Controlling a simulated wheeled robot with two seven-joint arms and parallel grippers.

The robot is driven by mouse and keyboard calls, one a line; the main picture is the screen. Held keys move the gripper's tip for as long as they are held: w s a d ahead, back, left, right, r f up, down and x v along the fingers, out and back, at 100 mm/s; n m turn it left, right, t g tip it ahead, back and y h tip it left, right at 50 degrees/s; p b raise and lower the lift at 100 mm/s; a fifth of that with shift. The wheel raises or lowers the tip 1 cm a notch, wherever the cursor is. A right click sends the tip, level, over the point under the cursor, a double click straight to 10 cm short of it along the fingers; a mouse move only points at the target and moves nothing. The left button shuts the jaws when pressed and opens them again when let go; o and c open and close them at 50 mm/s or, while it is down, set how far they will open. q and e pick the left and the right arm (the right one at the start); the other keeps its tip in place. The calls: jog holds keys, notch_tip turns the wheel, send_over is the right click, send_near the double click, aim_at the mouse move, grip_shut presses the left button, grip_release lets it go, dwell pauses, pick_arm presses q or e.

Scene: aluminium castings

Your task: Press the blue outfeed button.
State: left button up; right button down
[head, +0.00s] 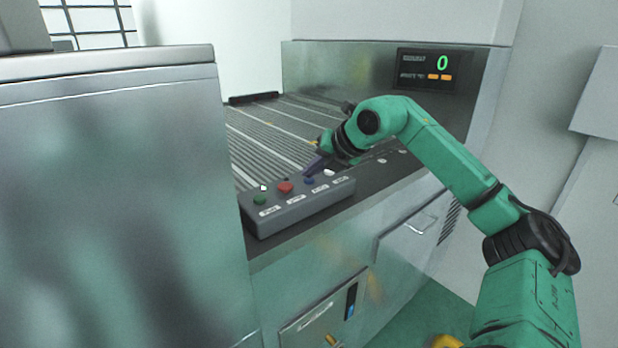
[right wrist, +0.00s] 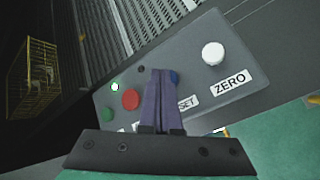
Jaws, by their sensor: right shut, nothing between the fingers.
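A grey control box (head: 300,208) on the machine's front ledge carries a row of buttons. The blue button (head: 309,181) sits between the red and white ones. In the right wrist view the blue button (right wrist: 175,77) is partly hidden behind my fingers, and a label ending in "SET" shows near it. My right gripper (head: 308,171) is shut and empty, its purple fingertips pointing down at the blue button. In the right wrist view the right gripper (right wrist: 161,73) overlaps the button's left side. I cannot tell whether it touches. My left gripper is not in view.
The red button (head: 285,187), green button (head: 260,199) and white button (head: 329,172) are close by on the box. A ribbed conveyor bed (head: 265,130) lies behind. A display (head: 432,67) reads 0. A tall metal cabinet (head: 110,200) stands at the left.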

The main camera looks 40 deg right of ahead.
aim_at(312, 184)
jog(key=shift+r+p, duration=0.45)
jog(key=shift+r, duration=0.25)
notch_tip(312, 184, up, 5)
jog(key=p, duration=0.5)
jog(key=shift+r, duration=0.15)
jog(key=shift+f, duration=0.2)
